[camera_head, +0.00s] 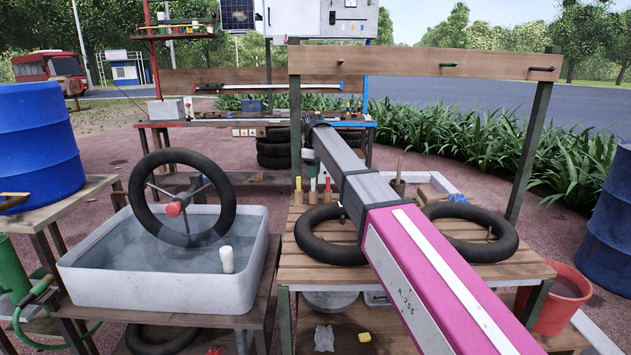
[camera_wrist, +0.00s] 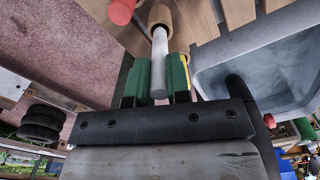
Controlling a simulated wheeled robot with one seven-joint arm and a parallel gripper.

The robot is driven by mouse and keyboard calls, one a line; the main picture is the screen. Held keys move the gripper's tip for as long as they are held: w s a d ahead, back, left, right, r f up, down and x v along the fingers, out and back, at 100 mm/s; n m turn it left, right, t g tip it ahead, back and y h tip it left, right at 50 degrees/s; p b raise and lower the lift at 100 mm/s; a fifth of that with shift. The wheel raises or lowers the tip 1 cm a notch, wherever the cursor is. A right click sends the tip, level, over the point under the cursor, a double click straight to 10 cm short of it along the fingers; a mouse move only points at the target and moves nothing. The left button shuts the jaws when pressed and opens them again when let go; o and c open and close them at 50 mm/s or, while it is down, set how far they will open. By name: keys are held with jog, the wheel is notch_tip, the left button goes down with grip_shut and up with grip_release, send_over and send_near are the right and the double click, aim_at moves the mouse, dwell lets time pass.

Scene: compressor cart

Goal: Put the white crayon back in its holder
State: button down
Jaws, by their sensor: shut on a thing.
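My gripper (camera_wrist: 160,82) is shut on the white crayon (camera_wrist: 159,62), with one green finger on each side of it. In the head view my gripper (camera_head: 311,170) is small and hangs above the back left of the slatted bench. The crayon's far end lines up with a round wooden holder (camera_wrist: 160,14) in the wrist view and overlaps it. I cannot tell whether the tip is inside. In the head view a wooden holder (camera_head: 313,198) stands below the gripper. A yellow crayon (camera_head: 298,183) and a red crayon (camera_head: 328,184) stand in holders on either side.
Two black inner tubes lie on the bench, one (camera_head: 325,249) near the holders and one (camera_head: 470,243) at right. A water tub (camera_head: 165,283) with a wheel (camera_head: 160,222) stands left. A wooden rail (camera_head: 420,64) crosses above the bench. The bench front slats are clear.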

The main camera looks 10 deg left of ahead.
aim_at(313, 187)
jog(key=shift+f, duration=1.95)
jog(key=shift+f, duration=0.1)
jog(key=c, duration=1.1)
grip_release()
notch_tip(313, 187, up, 12)
jog(key=shift+r, duration=0.15)
